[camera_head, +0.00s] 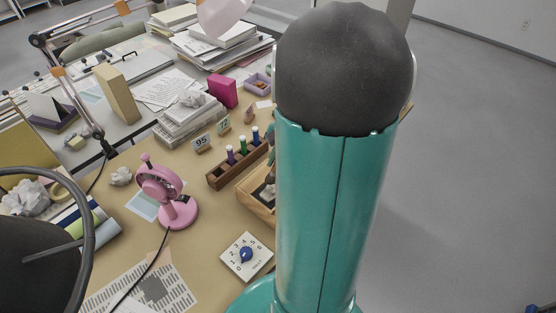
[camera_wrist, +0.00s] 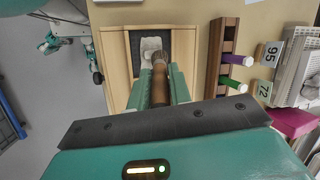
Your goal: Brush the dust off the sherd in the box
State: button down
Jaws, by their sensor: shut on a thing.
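The wooden box (camera_wrist: 117,62) is open, with a dark lining, in the upper middle of the wrist view. A pale, whitish sherd (camera_wrist: 150,46) lies on the dark lining. My gripper (camera_wrist: 160,84) is shut on a brown brush (camera_wrist: 159,92), with its teal fingers on either side. The brush's far end points into the box and overlaps the sherd's lower edge; I cannot tell whether it touches.
A wooden rack (camera_head: 222,175) with several coloured-cap tubes stands close beside the box. Number cards (camera_head: 202,143) stand behind it. A pink fan (camera_head: 166,190) and a white dial plate (camera_head: 247,257) are on the tan table. Papers and a magenta block (camera_head: 222,91) lie farther back.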

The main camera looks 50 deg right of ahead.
jog(key=shift+f, duration=0.95)
jog(key=shift+s, duration=0.15)
